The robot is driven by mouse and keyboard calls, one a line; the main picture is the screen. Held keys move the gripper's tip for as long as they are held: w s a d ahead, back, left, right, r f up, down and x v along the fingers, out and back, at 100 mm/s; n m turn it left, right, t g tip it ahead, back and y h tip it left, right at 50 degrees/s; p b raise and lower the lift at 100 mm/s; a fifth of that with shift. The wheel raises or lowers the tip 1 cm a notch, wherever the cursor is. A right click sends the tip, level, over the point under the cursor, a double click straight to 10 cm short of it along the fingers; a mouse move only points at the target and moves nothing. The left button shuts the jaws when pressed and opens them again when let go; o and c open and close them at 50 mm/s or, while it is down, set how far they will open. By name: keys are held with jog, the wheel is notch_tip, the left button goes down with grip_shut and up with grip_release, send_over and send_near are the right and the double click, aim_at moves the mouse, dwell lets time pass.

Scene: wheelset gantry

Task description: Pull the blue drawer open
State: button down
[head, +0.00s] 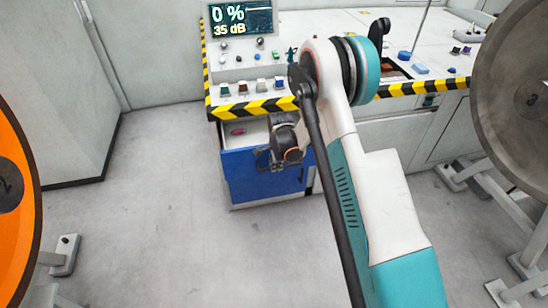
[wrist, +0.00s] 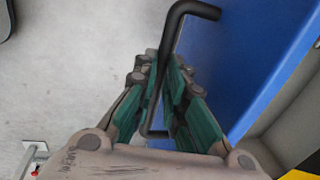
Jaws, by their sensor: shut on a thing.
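The blue drawer (head: 243,182) is in the head view, below the striped edge of the console. It stands partly open, with its pale inside and a small dark red item (head: 237,131) showing over its front. In the wrist view, the blue front (wrist: 250,45) fills the upper right, and its black bar handle (wrist: 190,9) runs down between my green-padded fingers. My gripper (wrist: 163,75) is shut on the handle. In the head view, my gripper (head: 272,156) is at the drawer front, and my arm hides part of the drawer's right side.
The console (head: 262,108) with yellow-black edging stands above the drawer. An orange wheel (head: 18,235) is at the left and a grey wheel (head: 515,95) on a stand at the right. The floor (head: 150,220) in front and left of the drawer is clear.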

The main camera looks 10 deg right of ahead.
jog(key=shift+s, duration=1.5)
jog(key=c, duration=1.7)
grip_release()
jog(key=shift+o, duration=0.2)
notch_tip(320, 180, up, 12)
jog(key=s, duration=0.2)
jog(key=shift+s+f, duration=0.1)
